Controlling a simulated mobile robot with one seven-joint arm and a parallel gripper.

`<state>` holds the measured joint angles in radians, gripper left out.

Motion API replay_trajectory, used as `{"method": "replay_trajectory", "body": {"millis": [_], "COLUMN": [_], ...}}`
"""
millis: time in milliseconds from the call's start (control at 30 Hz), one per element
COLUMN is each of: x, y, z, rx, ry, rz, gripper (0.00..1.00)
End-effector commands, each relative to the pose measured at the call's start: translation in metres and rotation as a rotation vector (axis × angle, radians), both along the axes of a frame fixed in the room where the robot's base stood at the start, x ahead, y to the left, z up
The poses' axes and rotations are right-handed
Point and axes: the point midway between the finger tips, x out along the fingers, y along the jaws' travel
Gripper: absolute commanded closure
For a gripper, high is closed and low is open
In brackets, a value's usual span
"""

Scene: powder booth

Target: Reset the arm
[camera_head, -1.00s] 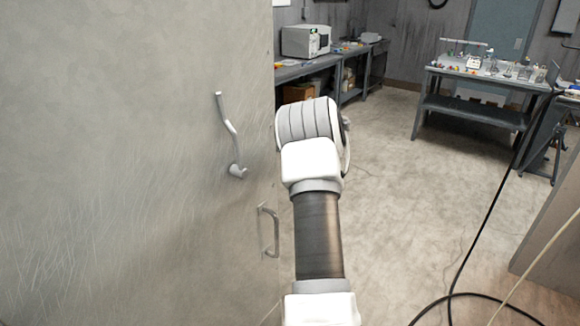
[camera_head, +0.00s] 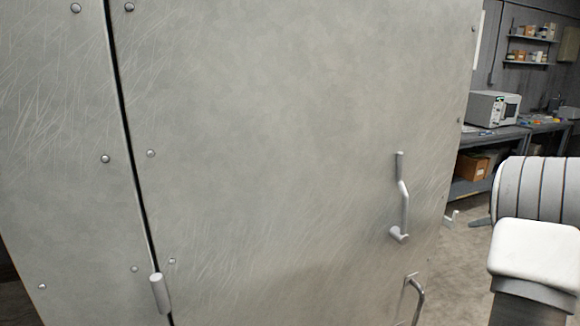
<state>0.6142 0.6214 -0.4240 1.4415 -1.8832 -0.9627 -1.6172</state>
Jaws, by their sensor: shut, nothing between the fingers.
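My arm (camera_head: 540,235) shows at the right edge, with its white ridged joint and a white link below. My gripper is not clearly visible; the arm's end is hidden behind the ridged joint. A small grey piece (camera_head: 481,222) sticks out left of that joint, and I cannot tell what it is. The arm stands to the right of a large grey metal door and appears apart from it.
The scratched metal door (camera_head: 290,130) fills most of the view. It carries a lever handle (camera_head: 403,205), a pull handle (camera_head: 416,295) and a hinge (camera_head: 160,293). Behind at right are a workbench (camera_head: 500,135) with a white device (camera_head: 493,108), a cardboard box (camera_head: 472,167) and shelves (camera_head: 530,38).

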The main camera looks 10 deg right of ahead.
Motion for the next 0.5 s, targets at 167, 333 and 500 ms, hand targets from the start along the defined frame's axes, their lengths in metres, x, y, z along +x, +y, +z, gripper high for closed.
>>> {"method": "replay_trajectory", "body": {"millis": [167,333,500], "x": [0.032,0.031,0.005], "y": [0.033,0.069,0.11], "z": [0.09,0.159,0.195], "rx": [0.184,0.481,0.839], "ry": [-0.246,-0.452,-0.575], "rz": [-0.295,-0.598,-0.885], "gripper": [1.0,1.0,1.0]}}
